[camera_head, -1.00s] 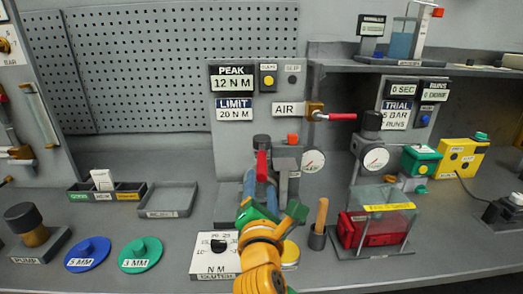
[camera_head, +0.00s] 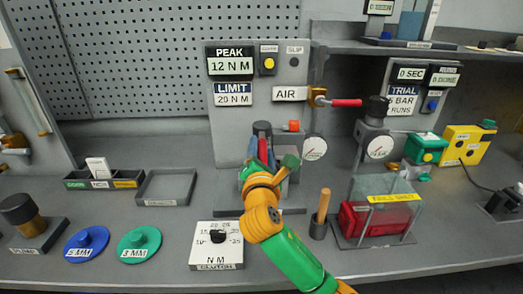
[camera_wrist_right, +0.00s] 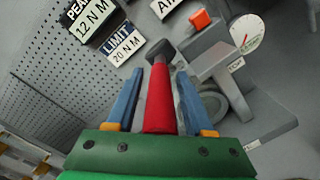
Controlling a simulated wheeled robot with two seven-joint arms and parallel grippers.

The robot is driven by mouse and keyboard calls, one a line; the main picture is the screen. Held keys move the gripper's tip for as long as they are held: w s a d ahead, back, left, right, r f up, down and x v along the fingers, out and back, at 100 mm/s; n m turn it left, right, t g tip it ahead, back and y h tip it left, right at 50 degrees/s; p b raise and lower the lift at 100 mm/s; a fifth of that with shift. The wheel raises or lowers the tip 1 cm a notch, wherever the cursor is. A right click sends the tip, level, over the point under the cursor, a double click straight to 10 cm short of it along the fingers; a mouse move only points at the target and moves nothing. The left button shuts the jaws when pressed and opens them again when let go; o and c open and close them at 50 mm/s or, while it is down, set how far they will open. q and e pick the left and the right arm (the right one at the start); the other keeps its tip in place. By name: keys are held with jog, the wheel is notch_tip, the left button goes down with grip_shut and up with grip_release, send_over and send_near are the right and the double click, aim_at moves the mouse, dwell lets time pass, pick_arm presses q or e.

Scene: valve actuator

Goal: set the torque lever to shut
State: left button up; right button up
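The torque lever has a red handle (camera_head: 262,152) and stands on the grey torque station below the PEAK and LIMIT displays. It also shows in the right wrist view, where the red handle (camera_wrist_right: 158,102) ends at a dark block. My right gripper (camera_head: 263,146) is at the lever, partly hiding it in the head view. In the wrist view the blue fingers of that gripper (camera_wrist_right: 159,80) stand on either side of the red handle, with a narrow gap at each side. The PEAK display (camera_head: 231,66) reads 12 N M and the LIMIT display (camera_head: 232,99) 20 N M. My left gripper is not in view.
A red-handled AIR valve (camera_head: 345,102) sticks out to the right above the lever. A round gauge (camera_head: 314,148) stands just right of the gripper. The clutch box (camera_head: 217,253) and a wooden-handled tool (camera_head: 323,206) are in front. An empty tray (camera_head: 166,188) lies left.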

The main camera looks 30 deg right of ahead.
grip_shut()
dwell(1.2)
